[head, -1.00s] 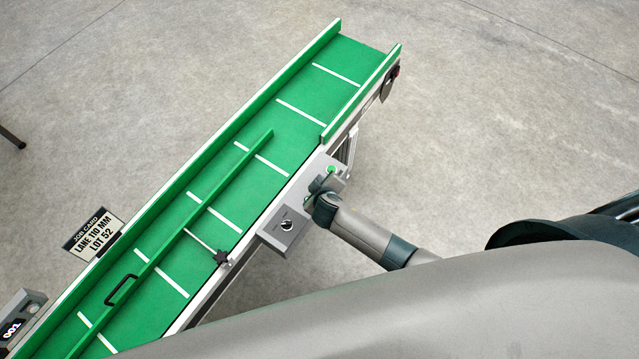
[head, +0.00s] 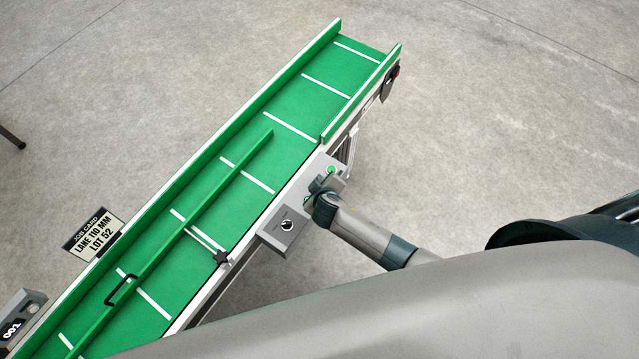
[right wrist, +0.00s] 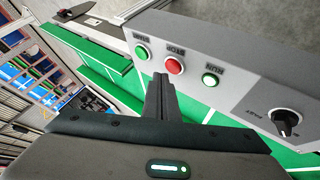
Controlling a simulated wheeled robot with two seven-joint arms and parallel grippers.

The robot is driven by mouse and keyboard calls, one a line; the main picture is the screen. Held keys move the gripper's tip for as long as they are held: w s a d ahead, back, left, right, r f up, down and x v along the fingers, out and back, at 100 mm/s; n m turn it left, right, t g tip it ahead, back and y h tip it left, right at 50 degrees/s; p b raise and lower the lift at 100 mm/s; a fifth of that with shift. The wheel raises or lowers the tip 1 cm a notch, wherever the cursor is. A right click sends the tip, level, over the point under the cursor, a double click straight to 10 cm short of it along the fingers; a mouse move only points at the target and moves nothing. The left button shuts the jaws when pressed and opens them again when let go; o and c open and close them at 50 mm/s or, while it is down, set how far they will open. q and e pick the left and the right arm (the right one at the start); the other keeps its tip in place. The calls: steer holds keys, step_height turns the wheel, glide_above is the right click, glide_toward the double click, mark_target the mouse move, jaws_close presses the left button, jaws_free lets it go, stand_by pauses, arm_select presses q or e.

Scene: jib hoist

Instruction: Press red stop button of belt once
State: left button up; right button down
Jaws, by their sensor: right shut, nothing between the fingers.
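The grey control box (head: 283,236) is on the near side of the green conveyor belt (head: 290,110). In the head view my right gripper hides the red button. My left gripper is out of view.
A black knob (head: 287,226) is on the box's near end. A green guide rail (head: 190,210) with a black handle runs along the belt. A job card (head: 93,234) stands on the belt's far side. The floor right of the belt is clear.

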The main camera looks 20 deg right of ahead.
steer(key=shift+f, duration=0.15)
steer(key=shift+f+b, duration=0.25)
steer(key=shift+b, duration=0.05)
steer(key=shift+f+b, duration=0.4)
steer(key=shift+f, duration=0.1)
stand_by(0.8)
steer(key=shift+r, duration=0.1)
stand_by(0.3)
steer(key=shift+r+p, duration=0.8)
steer(key=shift+p, duration=0.1)
steer(key=shift+r, duration=0.1)
steer(key=shift+r+p, duration=2.3)
steer(key=shift+r, duration=0.1)
